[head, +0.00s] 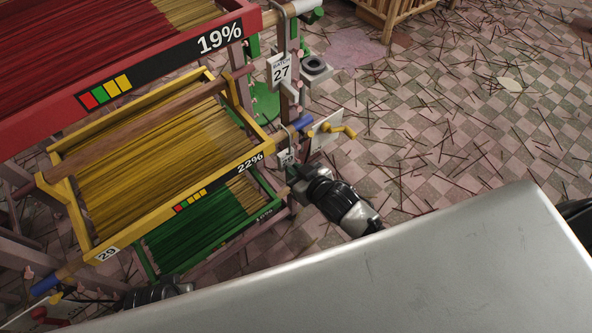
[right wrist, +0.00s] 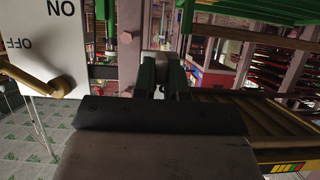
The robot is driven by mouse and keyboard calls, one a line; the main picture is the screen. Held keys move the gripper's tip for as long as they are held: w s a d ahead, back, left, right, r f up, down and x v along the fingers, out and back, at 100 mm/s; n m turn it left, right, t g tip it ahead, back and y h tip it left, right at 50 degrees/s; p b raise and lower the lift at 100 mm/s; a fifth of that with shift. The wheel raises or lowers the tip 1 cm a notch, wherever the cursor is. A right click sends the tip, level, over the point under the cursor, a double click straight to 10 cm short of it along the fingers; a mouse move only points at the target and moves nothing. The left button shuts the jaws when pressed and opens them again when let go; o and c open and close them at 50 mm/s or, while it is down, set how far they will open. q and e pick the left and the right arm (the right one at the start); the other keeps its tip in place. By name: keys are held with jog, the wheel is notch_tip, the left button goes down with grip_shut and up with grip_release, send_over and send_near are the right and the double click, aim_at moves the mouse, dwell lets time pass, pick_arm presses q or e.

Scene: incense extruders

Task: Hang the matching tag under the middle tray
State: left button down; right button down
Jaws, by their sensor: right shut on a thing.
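The middle tray (head: 262,138) is yellow, reads 22%, and holds yellow sticks. A small plate (head: 107,253) marked 29 is on its front left corner. A small white tag (head: 287,158) is by its right end, at the tip of my right gripper (head: 294,172); its number is too small to read surely. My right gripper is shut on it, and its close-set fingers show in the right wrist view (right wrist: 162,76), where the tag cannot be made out. Another tag (head: 281,69), BATCH 27, hangs near the red top tray (head: 218,40). My left gripper (head: 128,298) is low at left, mostly hidden.
The green bottom tray (head: 254,220) is just below the yellow one. A white ON/OFF switch plate (right wrist: 45,25) with a brass lever (right wrist: 42,78) stands close beside my right gripper. A large grey surface (head: 400,275) blocks the lower right. Sticks litter the floor (head: 470,120).

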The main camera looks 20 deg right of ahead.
pick_arm(q)
jog(key=shift+r, duration=0.2)
pick_arm(e)
jog(key=c, duration=0.8)
grip_release()
jog(key=shift+f, duration=0.1)
jog(key=shift+s, duration=0.2)
pick_arm(q)
jog(key=s+f+p, duration=0.4)
jog(key=f, duration=0.8)
jog(key=shift+s+a+f+g, duration=0.2)
jog(key=shift+a+f+g, duration=0.1)
jog(key=shift+g, duration=0.1)
pick_arm(e)
jog(key=shift+s+d, duration=0.5)
jog(key=shift+s, duration=0.85)
jog(key=shift+s+d, duration=0.55)
jog(key=shift+s, duration=0.8)
jog(key=shift+s+d, duration=0.5)
jog(key=shift+s, duration=0.85)
